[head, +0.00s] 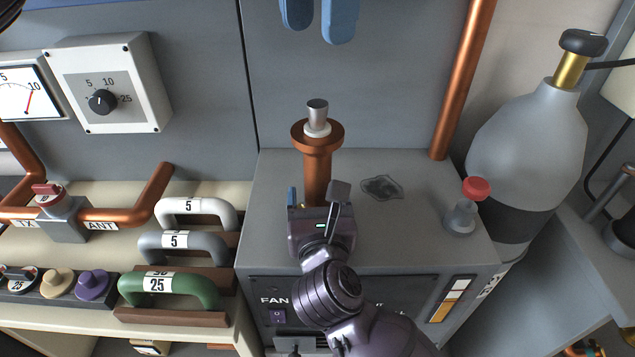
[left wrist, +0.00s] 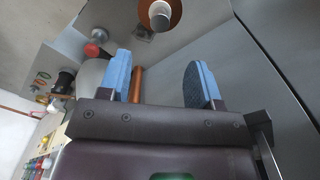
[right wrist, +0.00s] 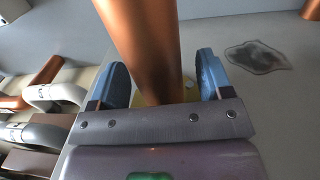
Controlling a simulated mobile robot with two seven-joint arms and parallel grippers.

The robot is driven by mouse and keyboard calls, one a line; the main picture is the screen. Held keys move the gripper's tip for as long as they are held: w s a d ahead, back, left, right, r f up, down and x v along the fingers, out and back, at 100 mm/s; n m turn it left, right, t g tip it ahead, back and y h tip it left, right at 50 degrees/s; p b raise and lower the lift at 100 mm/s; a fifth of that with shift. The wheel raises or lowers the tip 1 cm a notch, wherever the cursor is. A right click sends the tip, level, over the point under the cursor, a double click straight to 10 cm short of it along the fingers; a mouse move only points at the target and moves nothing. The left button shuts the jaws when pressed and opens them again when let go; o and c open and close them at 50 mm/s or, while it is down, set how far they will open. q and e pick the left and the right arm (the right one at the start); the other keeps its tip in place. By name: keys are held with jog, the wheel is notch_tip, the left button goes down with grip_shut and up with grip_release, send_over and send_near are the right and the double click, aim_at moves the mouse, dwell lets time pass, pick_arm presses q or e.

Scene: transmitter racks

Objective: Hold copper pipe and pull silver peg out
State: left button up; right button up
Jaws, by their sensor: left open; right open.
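The copper pipe (head: 317,172) stands upright on the grey cabinet, with a wide flange on top. The silver peg (head: 317,112) sticks up out of a white collar at the pipe's top. My right gripper (head: 315,205) is open low at the pipe; in the right wrist view the pipe (right wrist: 148,50) passes between its blue fingers (right wrist: 161,82), with gaps visible. My left gripper (head: 319,18) is open and empty above and behind the peg; only its blue fingertips show at the top. In the left wrist view the peg (left wrist: 160,18) lies beyond the open fingers (left wrist: 160,80).
A grey gas cylinder (head: 530,140) stands farther right. Another copper pipe (head: 464,80) rises behind. Handles (head: 185,245) line the left bench.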

jog(key=shift+c, duration=0.5)
grip_shut()
pick_arm(q)
jog(key=m+t, duration=1.8)
jog(key=m, duration=0.8)
send_near(317, 115)
jog(key=w, duration=1.1)
jog(key=shift+w, duration=0.15)
